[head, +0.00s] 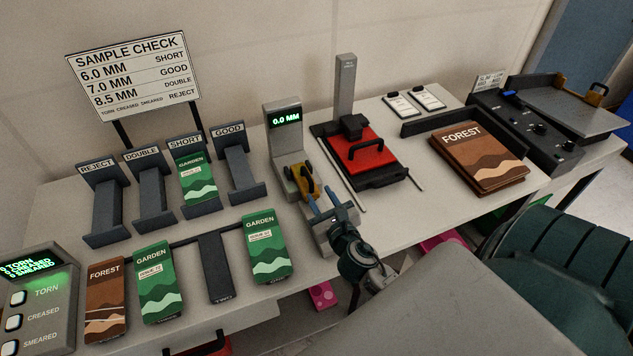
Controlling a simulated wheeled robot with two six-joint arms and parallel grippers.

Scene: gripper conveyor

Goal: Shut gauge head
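The thickness gauge (283,148) is a grey upright stand near the middle of the table. Its display (285,117) reads 0.0 MM in green. A yellow gauge head (307,187) with a dark handle sits on the front of the stand, above the low grey base (322,238). My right gripper (324,204) is just in front of and below the gauge head. Its two blue fingertips are spread apart, with nothing visible between them. I cannot tell whether a fingertip touches the head. My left gripper is not in view.
A red press plate (365,157) with a tall grey post stands right of the gauge. Green Garden booklets (267,247) and a brown Forest one (106,300) lie front left. Labelled racks (240,168) stand behind them. A Forest stack (480,160) sits at right.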

